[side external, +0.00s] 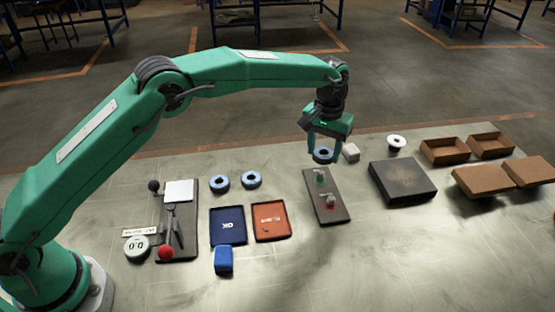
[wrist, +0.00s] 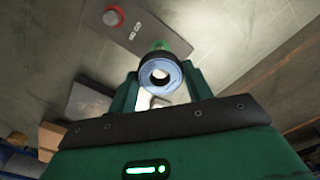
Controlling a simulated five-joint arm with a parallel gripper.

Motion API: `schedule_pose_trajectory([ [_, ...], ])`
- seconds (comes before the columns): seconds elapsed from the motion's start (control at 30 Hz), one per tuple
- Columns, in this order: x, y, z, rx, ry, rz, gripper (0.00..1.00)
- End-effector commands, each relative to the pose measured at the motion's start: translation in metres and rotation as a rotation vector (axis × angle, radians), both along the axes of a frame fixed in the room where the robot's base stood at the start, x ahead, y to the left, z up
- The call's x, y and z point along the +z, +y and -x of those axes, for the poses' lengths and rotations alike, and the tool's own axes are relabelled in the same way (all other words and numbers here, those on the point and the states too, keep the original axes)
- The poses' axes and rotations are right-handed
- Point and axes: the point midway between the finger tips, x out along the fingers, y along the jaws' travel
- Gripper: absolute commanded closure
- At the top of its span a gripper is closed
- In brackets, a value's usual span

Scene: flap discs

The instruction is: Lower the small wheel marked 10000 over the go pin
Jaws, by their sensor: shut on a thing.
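My gripper (side external: 324,150) is shut on a small wheel (side external: 323,160), a dark ring with a pale blue face. It holds the wheel in the air over the far end of a dark board (side external: 324,212). In the wrist view the wheel (wrist: 146,76) sits between the fingers, its hole visible. A green pin (side external: 320,175) stands on the board just below the wheel, apart from it in the side view. In the wrist view the green part (wrist: 160,46) shows partly behind the wheel. A red-topped pin (side external: 331,200) stands nearer. The 10000 mark is not readable.
Two similar rings (side external: 219,183) (side external: 251,180) lie left, behind a blue tray (side external: 228,227) and an orange tray (side external: 271,222). The front table is mostly clear.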

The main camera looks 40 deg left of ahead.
Motion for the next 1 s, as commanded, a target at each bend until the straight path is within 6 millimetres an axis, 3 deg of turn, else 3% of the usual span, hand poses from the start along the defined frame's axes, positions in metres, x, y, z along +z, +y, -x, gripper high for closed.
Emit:
schedule_pose_trajectory([
  [0.6, -0.03, 0.0, 0.0, 0.0, 0.0, 0.0, 0.74],
  [1.0, -0.034, 0.0, 0.0, 0.0, 0.0, 0.0, 0.74],
])
